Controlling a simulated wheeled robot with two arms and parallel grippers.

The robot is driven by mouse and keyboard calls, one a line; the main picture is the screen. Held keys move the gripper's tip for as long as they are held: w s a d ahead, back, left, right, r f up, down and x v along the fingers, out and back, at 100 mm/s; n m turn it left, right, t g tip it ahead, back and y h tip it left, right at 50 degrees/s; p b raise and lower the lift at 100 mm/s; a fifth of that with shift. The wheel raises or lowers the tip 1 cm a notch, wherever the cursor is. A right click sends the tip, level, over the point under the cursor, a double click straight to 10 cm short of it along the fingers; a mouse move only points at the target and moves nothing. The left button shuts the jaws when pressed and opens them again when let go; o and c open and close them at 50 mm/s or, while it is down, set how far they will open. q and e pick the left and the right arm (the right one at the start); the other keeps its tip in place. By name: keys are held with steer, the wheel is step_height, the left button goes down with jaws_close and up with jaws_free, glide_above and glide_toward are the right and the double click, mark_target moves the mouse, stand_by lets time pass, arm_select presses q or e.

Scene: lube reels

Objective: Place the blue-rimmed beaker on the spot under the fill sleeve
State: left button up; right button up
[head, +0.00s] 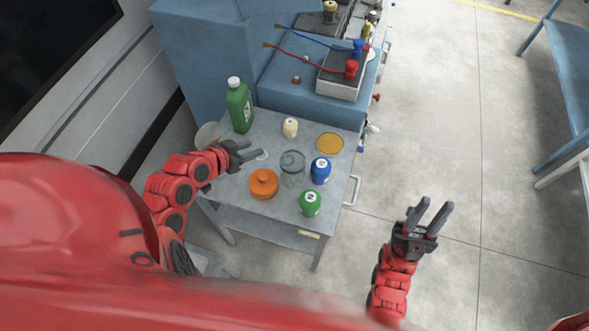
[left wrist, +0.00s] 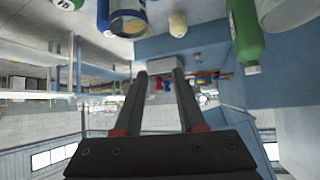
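The blue-rimmed beaker (head: 292,163) is clear and stands upright on a small grey table (head: 233,201), among bottles. It seems to show at the top edge of the left wrist view (left wrist: 128,12), where the scene appears upside down. My left gripper (head: 254,151) is open and empty, left of the beaker and apart from it. Its two fingers (left wrist: 161,76) also show spread with nothing between them. My right gripper (head: 433,207) is open and empty over the floor, right of the table. I cannot pick out the fill sleeve or the spot under it for certain.
Around the beaker stand an orange container (head: 263,184), a blue bottle (head: 321,171), a green-bodied bottle (head: 310,204), a cream bottle (head: 290,127) and an amber dish (head: 330,143). A tall green bottle (head: 239,106) and clear vessel (head: 207,135) stand further left. A blue bench (head: 300,95) adjoins behind.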

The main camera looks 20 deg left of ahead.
arm_select(q)
steer(key=shift+m+g, duration=0.5)
steer(key=shift+g, duration=0.2)
steer(key=b+x, duration=0.2)
steer(key=x, duration=0.3)
steer(key=s+f+b+x, duration=0.1)
steer(key=b+x, duration=0.1)
steer(key=x, duration=0.3)
steer(key=s+d+b+x, duration=0.1)
steer(key=b+x, duration=0.1)
steer(key=x, duration=0.3)
steer(key=shift+d+f+b, duration=0.25)
steer(key=shift+f+b, duration=0.15)
steer(key=shift+f, duration=0.25)
steer(key=shift+w+f, duration=0.35)
steer(key=shift+f, duration=0.15)
jaws_close()
